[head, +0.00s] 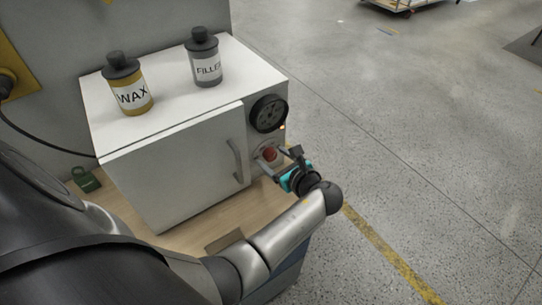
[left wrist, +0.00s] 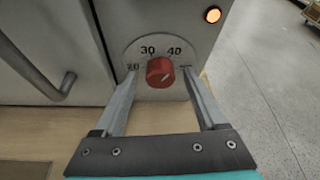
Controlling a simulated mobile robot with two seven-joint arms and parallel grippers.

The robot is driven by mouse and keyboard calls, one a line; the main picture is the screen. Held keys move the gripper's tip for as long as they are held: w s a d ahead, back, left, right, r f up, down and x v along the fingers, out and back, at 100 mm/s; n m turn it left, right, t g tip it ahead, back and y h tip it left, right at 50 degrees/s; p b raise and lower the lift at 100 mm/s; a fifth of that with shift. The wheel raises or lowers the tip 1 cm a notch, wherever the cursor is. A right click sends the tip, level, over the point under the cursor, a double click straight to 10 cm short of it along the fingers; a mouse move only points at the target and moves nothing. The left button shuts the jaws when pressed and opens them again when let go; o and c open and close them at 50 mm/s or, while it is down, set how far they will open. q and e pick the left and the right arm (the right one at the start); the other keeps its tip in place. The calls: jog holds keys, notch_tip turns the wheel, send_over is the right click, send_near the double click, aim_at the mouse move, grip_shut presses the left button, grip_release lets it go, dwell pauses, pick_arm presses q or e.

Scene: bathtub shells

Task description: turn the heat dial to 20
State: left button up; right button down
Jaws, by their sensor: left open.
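The heat dial is a red round knob (left wrist: 160,72) on a pale round scale plate on the oven's front; it also shows in the head view (head: 269,154). The plate reads 20 at left, 30 upper left and 40 upper right; anything further right is hidden by a finger. A light line on the knob slants to the upper right, away from 20. My left gripper (head: 280,158) is open, its fingers on either side of the knob, as the left wrist view also shows (left wrist: 160,82). I cannot tell whether they touch it. My right gripper is not in view.
The white oven (head: 180,165) has a shut door with a bar handle (head: 236,160). A dark round gauge (head: 268,114) is above the dial, with a lit orange lamp (left wrist: 212,15). WAX (head: 128,85) and FILLER (head: 204,58) bottles stand on top. A green padlock-shaped object (head: 86,180) lies at left.

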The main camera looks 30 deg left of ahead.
pick_arm(q)
jog(key=shift+d, duration=0.1)
grip_shut()
dwell(0.5)
